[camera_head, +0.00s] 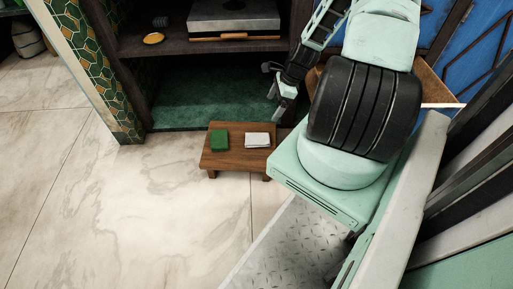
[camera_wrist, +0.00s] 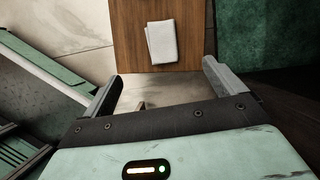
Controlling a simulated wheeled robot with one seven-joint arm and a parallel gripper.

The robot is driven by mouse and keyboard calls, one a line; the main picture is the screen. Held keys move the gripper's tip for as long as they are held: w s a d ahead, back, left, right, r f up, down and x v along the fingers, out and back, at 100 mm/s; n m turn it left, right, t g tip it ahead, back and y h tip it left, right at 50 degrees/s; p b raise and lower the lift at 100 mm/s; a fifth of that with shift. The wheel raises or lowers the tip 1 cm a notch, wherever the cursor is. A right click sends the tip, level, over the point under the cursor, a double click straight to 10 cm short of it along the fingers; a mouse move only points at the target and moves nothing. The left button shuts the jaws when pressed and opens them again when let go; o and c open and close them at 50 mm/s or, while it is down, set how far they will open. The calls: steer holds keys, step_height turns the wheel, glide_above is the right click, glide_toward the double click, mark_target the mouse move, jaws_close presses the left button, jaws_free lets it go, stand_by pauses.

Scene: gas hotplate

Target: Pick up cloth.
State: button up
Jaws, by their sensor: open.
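A folded white cloth (camera_head: 257,140) lies on a small low wooden stool (camera_head: 206,161), on the right part of its top. It also shows in the wrist view (camera_wrist: 162,42), ahead of my fingers and near the stool's edge. A green folded block-like item, possibly another cloth (camera_head: 220,141), lies to its left on the same stool. My gripper (camera_head: 279,104) is above and to the right of the stool. In the wrist view my gripper (camera_wrist: 160,80) has its two fingers wide apart with nothing between them. It does not touch the white cloth.
A dark shelf unit (camera_head: 130,45) stands behind the stool, bearing a gas hotplate (camera_head: 233,17) and a small yellow dish (camera_head: 153,38). Its lower green compartment (camera_head: 215,90) looks empty. The marble floor (camera_head: 110,210) left of the stool is clear.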

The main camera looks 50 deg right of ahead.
steer(key=f, duration=0.2)
steer(key=b, duration=0.8)
glide_above(259, 137)
steer(key=s+d, duration=0.1)
steer(key=shift+m, duration=0.4)
steer(key=f, duration=1.1)
steer(key=shift+d, duration=0.2)
steer(key=b+x, duration=0.4)
steer(key=x, duration=0.1)
steer(key=shift+s, duration=0.25)
steer(key=c, duration=1.1)
steer(key=shift+c, duration=0.2)
step_height(259, 137, up, 10)
steer(key=p, duration=0.6)
steer(key=shift+p, duration=0.35)
